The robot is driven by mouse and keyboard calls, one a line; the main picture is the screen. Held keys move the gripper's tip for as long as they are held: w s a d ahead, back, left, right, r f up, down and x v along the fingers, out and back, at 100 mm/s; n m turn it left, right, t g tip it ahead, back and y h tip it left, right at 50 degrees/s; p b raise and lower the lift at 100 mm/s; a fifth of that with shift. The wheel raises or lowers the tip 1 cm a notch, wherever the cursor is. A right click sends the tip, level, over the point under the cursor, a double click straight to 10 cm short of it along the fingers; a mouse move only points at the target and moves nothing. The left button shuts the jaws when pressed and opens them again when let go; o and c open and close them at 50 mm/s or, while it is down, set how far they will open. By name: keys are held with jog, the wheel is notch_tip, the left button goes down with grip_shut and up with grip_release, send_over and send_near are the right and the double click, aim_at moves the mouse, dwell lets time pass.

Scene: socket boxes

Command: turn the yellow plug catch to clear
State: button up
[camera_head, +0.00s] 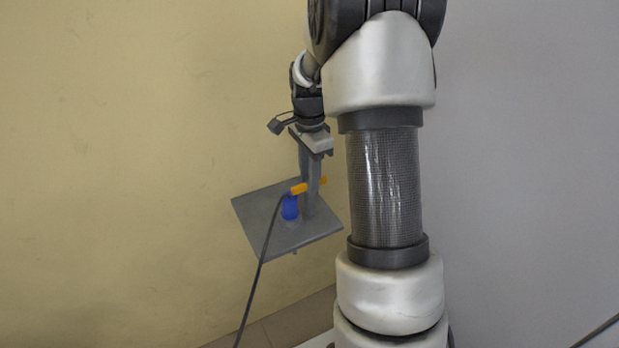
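The yellow-orange catch (299,188) shows just above a blue plug part (290,208) on a grey plate (262,222). A small bit of the same colour shows to the right of a grey upright piece, which hides the middle. My gripper (311,182) points down at the catch, and this upright piece looks like its finger. It overlaps the catch in the picture; I cannot tell whether it touches. The gap between the fingers is not visible, so open or shut cannot be told.
A dark cable (262,258) runs from the catch area down to the lower left. The plate stands out near a yellow wall (130,150). A grey wall (530,150) is on the right. My arm's thick link covers the space right of the plate.

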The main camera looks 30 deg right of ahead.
jog(key=shift+c, duration=0.4)
grip_shut()
jog(key=shift+n, duration=0.3)
jog(key=n+p, duration=0.1)
jog(key=n, duration=0.1)
jog(key=shift+n, duration=0.3)
jog(key=n+p, duration=0.1)
jog(key=n, duration=0.2)
jog(key=shift+n, duration=0.4)
jog(key=n+p, duration=0.1)
jog(key=n, duration=0.4)
jog(key=shift+p, duration=0.3)
jog(key=n+p, duration=0.1)
jog(key=n, duration=0.4)
jog(key=shift+n, duration=0.4)
